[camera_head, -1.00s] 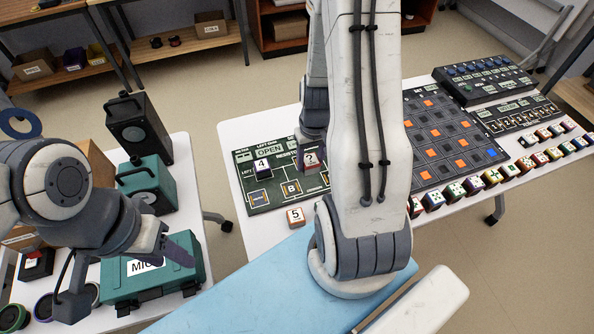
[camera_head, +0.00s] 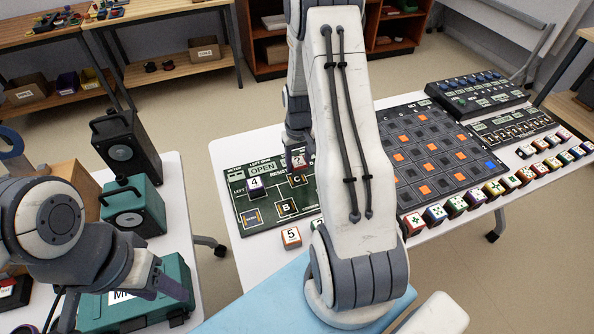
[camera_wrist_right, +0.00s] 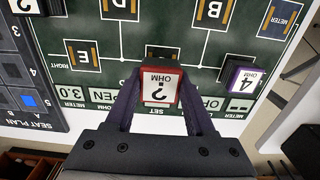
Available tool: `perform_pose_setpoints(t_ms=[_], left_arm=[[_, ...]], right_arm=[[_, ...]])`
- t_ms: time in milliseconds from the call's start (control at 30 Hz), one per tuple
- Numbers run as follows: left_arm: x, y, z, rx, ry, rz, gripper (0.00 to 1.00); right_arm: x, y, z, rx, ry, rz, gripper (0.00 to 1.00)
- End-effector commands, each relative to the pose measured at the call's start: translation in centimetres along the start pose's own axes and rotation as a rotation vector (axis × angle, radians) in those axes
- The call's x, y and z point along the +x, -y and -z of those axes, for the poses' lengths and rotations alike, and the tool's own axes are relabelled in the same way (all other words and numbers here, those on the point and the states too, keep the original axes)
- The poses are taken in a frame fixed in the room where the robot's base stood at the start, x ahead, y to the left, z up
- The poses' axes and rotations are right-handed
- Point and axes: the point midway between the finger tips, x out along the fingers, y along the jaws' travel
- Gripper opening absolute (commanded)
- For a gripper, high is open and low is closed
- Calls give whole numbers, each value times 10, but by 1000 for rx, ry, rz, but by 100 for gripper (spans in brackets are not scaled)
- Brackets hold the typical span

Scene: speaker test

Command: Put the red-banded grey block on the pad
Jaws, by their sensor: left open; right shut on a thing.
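The grey block (camera_wrist_right: 158,86) with a red band and a white "? OHM" top is between the fingers of my right gripper (camera_wrist_right: 160,78), which is shut on it. In the head view the block (camera_head: 298,161) is over the far part of the green board (camera_head: 246,219). A dark pad with orange bars (camera_wrist_right: 163,51) shows partly behind the block in the right wrist view; the block hides the rest. I cannot tell whether the block touches the board. My left gripper (camera_head: 122,297) is open and empty over the green case (camera_head: 150,308) at left.
A "4 OHM" block (camera_wrist_right: 241,79) stands on the board beside the held one. A "5" block (camera_head: 291,238) lies at the board's near edge. The dark grid board (camera_head: 436,152) and a row of coloured blocks (camera_head: 525,176) are at right. Speakers (camera_head: 132,205) stand at left.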

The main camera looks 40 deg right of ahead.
Motion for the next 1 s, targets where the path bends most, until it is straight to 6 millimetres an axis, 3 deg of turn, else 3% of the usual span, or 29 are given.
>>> perform_pose_setpoints(t_ms=[367,767,800,867,1000], left_arm=[[-6,0,0,0,0,0,50],[-2,0,0,0,0,0,50],[-3,0,0,0,0,0,50],[-3,0,0,0,0,0,50],[-3,0,0,0,0,0,50]], right_arm=[[41,3,2,1,2,0,0],[47,3,3,0,0,0,0],[46,3,3,0,-1,0,66],[46,3,3,0,-1,0,84],[46,3,3,0,0,0,84]])
